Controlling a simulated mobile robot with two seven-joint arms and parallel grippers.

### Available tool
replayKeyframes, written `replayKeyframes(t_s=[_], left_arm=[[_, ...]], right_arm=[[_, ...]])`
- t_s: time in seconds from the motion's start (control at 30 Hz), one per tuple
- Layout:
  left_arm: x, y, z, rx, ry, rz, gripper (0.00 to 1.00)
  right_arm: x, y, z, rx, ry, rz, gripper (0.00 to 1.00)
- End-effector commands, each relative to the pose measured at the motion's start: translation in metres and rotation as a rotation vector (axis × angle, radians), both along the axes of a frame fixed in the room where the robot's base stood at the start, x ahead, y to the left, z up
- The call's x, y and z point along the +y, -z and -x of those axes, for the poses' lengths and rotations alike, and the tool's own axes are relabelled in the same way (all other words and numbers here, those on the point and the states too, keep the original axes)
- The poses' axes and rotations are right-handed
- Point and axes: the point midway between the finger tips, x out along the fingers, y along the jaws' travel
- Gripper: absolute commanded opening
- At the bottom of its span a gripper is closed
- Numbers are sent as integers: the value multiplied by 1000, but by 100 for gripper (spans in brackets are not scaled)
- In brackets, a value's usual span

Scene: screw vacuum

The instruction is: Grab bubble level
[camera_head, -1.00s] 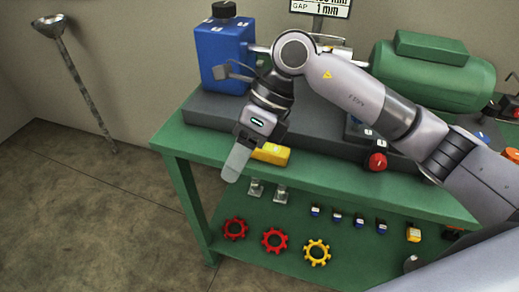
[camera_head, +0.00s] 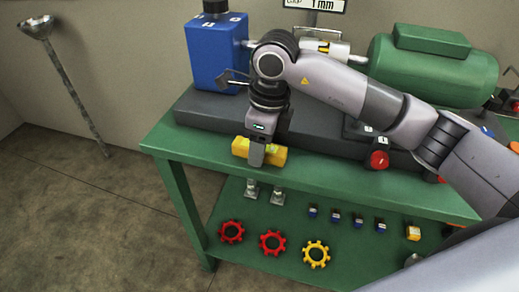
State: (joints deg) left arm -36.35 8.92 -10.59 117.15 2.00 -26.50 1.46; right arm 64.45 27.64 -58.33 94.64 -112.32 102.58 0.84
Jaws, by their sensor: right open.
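The bubble level is a yellow block (camera_head: 240,147) lying on the green bench top near its front edge, left of the middle. My right gripper (camera_head: 257,155) points down over the block, and its grey fingers cover the block's middle. The yellow shows on both sides of the fingers. The gripper is open. I cannot tell whether the fingers touch the block. My left gripper is not in view.
A dark grey base (camera_head: 200,108) behind the level carries a blue tank (camera_head: 217,55) and a green motor (camera_head: 430,68). A red knob (camera_head: 379,160) stands to the right. Gears, including a yellow one (camera_head: 316,254), and small parts lie on the lower shelf.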

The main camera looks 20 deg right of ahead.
Motion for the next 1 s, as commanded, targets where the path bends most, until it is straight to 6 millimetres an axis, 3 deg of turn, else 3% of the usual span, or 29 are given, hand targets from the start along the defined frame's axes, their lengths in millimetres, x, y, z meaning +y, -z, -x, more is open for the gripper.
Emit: replayKeyframes(t_s=[0.17,0.3,0.73,0.87,1.0], left_arm=[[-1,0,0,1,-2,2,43],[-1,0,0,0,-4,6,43],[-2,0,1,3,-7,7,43],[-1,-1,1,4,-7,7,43],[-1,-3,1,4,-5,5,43]], right_arm=[[0,0,0,0,0,0,51],[0,0,0,-1,0,-1,7],[0,-9,-1,-3,0,-1,6],[0,-24,-1,-5,-1,-2,6],[0,-52,-1,-7,1,-1,6]])
